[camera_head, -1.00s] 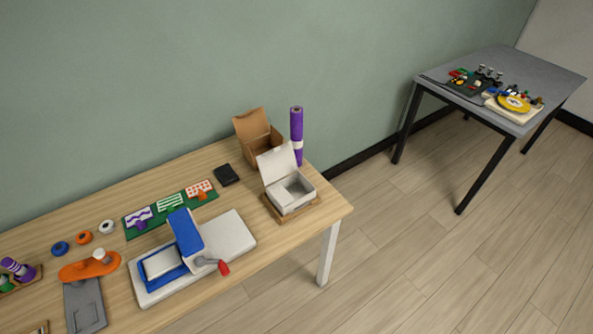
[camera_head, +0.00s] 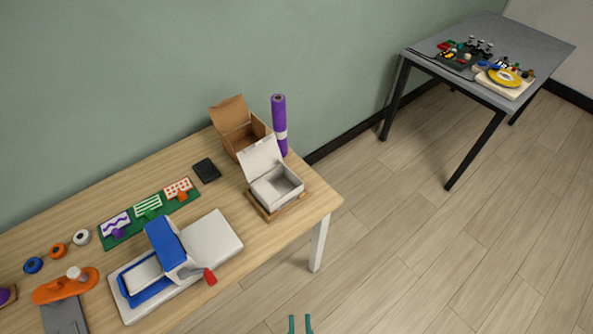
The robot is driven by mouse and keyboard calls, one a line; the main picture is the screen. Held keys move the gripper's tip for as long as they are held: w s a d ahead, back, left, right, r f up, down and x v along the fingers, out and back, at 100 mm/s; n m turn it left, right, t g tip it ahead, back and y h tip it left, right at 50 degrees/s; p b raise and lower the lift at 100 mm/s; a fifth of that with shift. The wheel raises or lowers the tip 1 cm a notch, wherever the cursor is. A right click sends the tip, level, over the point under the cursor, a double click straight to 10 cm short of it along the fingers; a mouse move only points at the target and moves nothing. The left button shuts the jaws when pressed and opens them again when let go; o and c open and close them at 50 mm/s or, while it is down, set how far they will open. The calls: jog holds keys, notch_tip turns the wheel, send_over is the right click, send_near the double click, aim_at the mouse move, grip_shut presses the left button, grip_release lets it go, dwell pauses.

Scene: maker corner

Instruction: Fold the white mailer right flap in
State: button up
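The white mailer (camera_head: 276,190) is a small open box near the right end of the wooden table. It rests on a brown wooden tray (camera_head: 293,209). Its lid (camera_head: 261,157) stands up at the back. Its inside shows as grey and looks empty; which small side flaps are up is too small to tell. My gripper (camera_head: 300,324) shows only as two teal fingertips at the bottom edge, apart from each other with nothing between them. It is in front of the table, well below the mailer in the picture.
Behind the mailer stand an open brown cardboard box (camera_head: 240,133) and an upright purple roll (camera_head: 279,125). A grey table (camera_head: 520,48) stands at the far right. The floor between is clear.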

jog(key=w+d+f+m+h, duration=0.15)
jog(key=w+d, duration=0.25)
jog(key=w, duration=0.5)
jog(key=w+d+m+g+h, duration=0.1)
jog(key=w+d+m, duration=0.15)
jog(key=w, duration=0.65)
jog(key=w+d+f+m+h, duration=0.15)
jog(key=w+d, duration=0.25)
jog(key=w, duration=0.5)
jog(key=w+d+r+m+g+h, duration=0.1)
jog(key=w+r+m+g+h, duration=0.1)
jog(key=w+r+m, duration=0.3)
jog(key=w+d+r+m+g+h, duration=0.1)
jog(key=w+r+m+h, duration=0.1)
jog(key=w+m, duration=0.4)
jog(key=w+a+r+m+g+y, duration=0.2)
jog(key=a+r+m+g, duration=0.3)
jog(key=a, duration=0.4)
jog(key=w+a+r+m+g+y, duration=0.2)
jog(key=a+r+m+g, duration=0.1)
jog(key=a+m, duration=0.45)
jog(key=x, duration=0.9)
jog(key=shift+w+f, duration=0.15)
jog(key=shift+f, duration=0.2)
jog(key=shift+d+f, duration=0.1)
jog(key=shift+d, duration=0.05)
